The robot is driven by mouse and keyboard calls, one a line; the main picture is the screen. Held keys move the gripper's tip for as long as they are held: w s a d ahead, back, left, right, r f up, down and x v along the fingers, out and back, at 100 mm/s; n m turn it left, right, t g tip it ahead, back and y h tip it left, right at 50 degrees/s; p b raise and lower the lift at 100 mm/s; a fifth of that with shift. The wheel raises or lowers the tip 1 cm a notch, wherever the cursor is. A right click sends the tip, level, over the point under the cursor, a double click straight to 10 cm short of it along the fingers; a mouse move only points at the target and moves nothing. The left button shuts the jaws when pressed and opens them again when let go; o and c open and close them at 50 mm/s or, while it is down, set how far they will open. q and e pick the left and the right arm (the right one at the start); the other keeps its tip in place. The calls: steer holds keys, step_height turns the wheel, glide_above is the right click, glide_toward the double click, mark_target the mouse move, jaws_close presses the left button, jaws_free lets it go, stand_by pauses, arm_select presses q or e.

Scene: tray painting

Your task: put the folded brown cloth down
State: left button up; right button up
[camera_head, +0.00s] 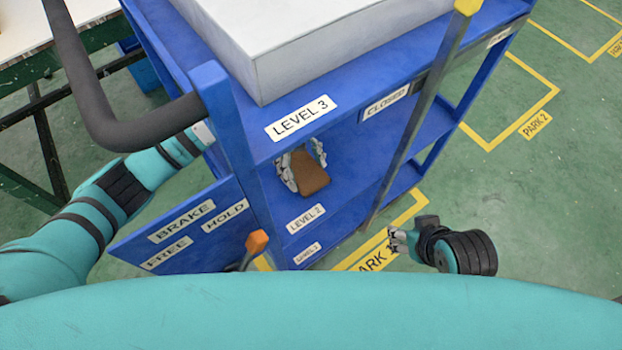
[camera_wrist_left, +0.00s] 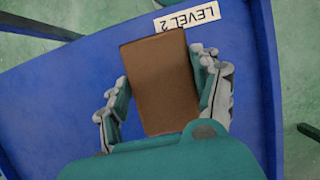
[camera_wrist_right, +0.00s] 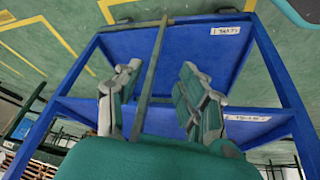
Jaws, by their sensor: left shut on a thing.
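The folded brown cloth (camera_head: 309,172) is a flat brown block over the level 2 shelf of the blue cart. My left gripper (camera_head: 302,172) is shut on it, with a finger along each side. In the left wrist view the cloth (camera_wrist_left: 160,82) lies between the fingers of the left gripper (camera_wrist_left: 165,92), its far end beside the LEVEL 2 label. I cannot tell whether the cloth touches the shelf. My right gripper (camera_head: 397,240) is low to the right of the cart, away from the cloth; in the right wrist view its fingers (camera_wrist_right: 158,95) are apart with nothing held between them.
A large white box (camera_head: 320,50) sits on the cart's level 3 top. A grey bar (camera_head: 418,110) with a yellow end slants across the cart's side. A dark handle (camera_head: 100,105) is at left, and a blue BRAKE panel (camera_head: 190,240) is below.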

mark_target(311, 183)
arm_select(q)
steer(key=shift+s+d, duration=0.7)
steer(key=shift+s, duration=0.1)
steer(key=shift+s+f, duration=0.1)
steer(key=shift+f, duration=0.15)
step_height(311, 183, down, 3)
steer(key=shift+r+b, duration=0.1)
steer(key=shift+b, duration=0.3)
arm_select(e)
steer(key=w, duration=0.1)
steer(key=w+t, duration=0.1)
steer(key=w+a+r, duration=0.1)
steer(key=shift+w+t, duration=0.1)
steer(key=shift+t, duration=0.3)
arm_select(q)
steer(key=shift+f, duration=0.2)
steer(key=o, duration=1)
arm_select(e)
steer(key=shift+w+a+r+t+y, duration=0.2)
steer(key=shift+w+r+t+y, duration=0.15)
steer(key=shift+w, duration=0.2)
arm_select(q)
steer(key=shift+o, duration=0.2)
